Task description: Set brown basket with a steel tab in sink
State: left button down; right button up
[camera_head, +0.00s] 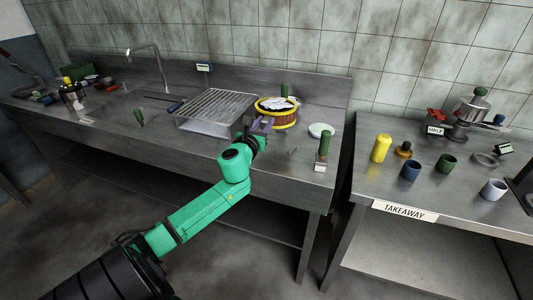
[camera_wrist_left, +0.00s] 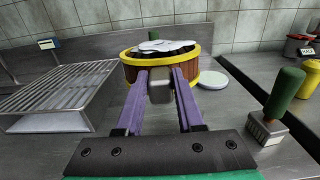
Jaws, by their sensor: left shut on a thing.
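The brown basket (camera_head: 284,119) has yellow bands at top and bottom, and dark and white pieces inside it. It is upright at the right part of the long steel counter; I cannot tell whether its base touches the counter. In the left wrist view the basket (camera_wrist_left: 131,73) is straight ahead, with its steel tab (camera_wrist_left: 160,92) facing me. My left gripper (camera_head: 262,124) is shut on this tab, with its purple fingers (camera_wrist_left: 160,78) on either side. The sink is at the left around the tap (camera_head: 158,62); its basin is hard to make out. My right gripper is out of view.
A wire rack on a tray (camera_head: 213,108) stands just left of the basket, on the sink side. A white round lid (camera_head: 320,130) and a green-handled tool (camera_head: 324,147) are at its right. Another green-handled tool (camera_head: 139,116) stands farther left. A separate takeaway table (camera_head: 400,183) holds several cups.

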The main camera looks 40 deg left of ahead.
pick_arm(q)
notch_tip(320, 180, down, 11)
jog(key=b, duration=0.4)
jog(key=shift+r, duration=0.1)
jog(key=shift+s, duration=0.1)
jog(key=c, duration=0.5)
grip_release()
